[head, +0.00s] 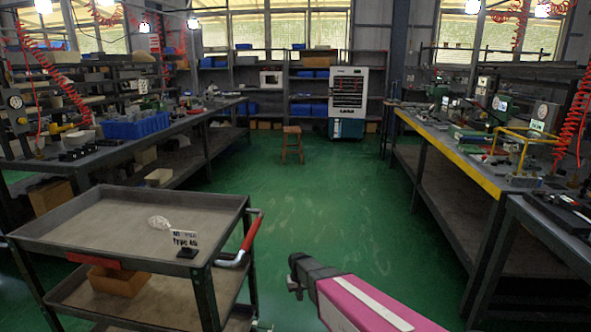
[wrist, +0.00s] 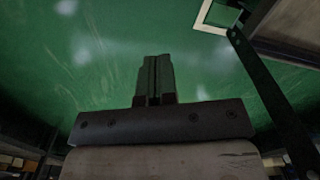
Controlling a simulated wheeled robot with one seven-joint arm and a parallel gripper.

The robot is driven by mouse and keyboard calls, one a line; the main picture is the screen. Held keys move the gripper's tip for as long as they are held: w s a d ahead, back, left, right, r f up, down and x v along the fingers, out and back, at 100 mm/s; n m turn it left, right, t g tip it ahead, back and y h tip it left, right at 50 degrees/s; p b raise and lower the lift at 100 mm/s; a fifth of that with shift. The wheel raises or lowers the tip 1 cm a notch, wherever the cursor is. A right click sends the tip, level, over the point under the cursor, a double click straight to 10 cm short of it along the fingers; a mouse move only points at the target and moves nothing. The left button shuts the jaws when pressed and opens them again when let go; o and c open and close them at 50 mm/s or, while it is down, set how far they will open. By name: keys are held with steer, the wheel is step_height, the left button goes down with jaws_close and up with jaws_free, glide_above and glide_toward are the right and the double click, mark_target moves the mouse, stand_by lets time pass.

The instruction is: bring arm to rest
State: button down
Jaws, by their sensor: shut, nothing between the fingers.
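My arm, with a pink and white link, reaches up from the bottom of the head view. Its dark end shows over the green floor, to the right of a grey cart (head: 95,228); the fingertips cannot be made out there. In the wrist view my gripper (wrist: 155,62) has its two fingers side by side and shut, with nothing between them. They stand over bare green floor (wrist: 100,60), apart from any object.
The cart has a red handle (head: 252,235) close to my arm's left. On it lie a small sign (head: 184,239) and a pale lump (head: 159,222). Workbenches (head: 450,158) line both sides. A wooden stool (head: 292,145) stands far back. The floor between is clear.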

steer(key=s+d+r+m, duration=0.2)
steer(key=s+d+r, duration=1.3)
steer(key=d+r, duration=0.3)
steer(key=shift+r+m, duration=0.3)
steer(key=shift+r, duration=0.25)
steer(key=shift+s, duration=0.1)
